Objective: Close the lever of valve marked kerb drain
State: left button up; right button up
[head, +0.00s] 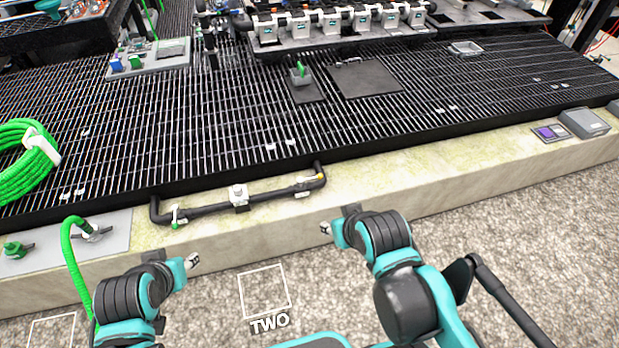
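A black pipe (210,211) runs along the top of the pale kerb, with both ends bent toward the grating. A grey-white valve-like fitting (239,196) sits at its middle. A small fitting with a green part (177,215) is near its left end, and a small yellow part (319,177) is near its right end. I cannot read any kerb drain marking or make out the lever's position. My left gripper (192,262) is in front of the kerb, below the pipe. My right gripper (327,229) is right of and below the pipe. Both appear empty and apart from it; finger opening is unclear.
A green hose (72,250) rises from a grey plate (115,232) on the kerb at left. A coiled green hose (25,165) lies on the black grating (200,120). A manifold row (340,22) stands behind. A grey box (584,122) sits on the kerb at right.

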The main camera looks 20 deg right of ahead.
aim_at(300, 181)
jog(key=i+l+u, duration=0.25)
jog(key=i, duration=0.2)
jog(key=i+l+u, duration=0.2)
jog(key=i+l, duration=0.15)
jog(key=i, duration=0.1)
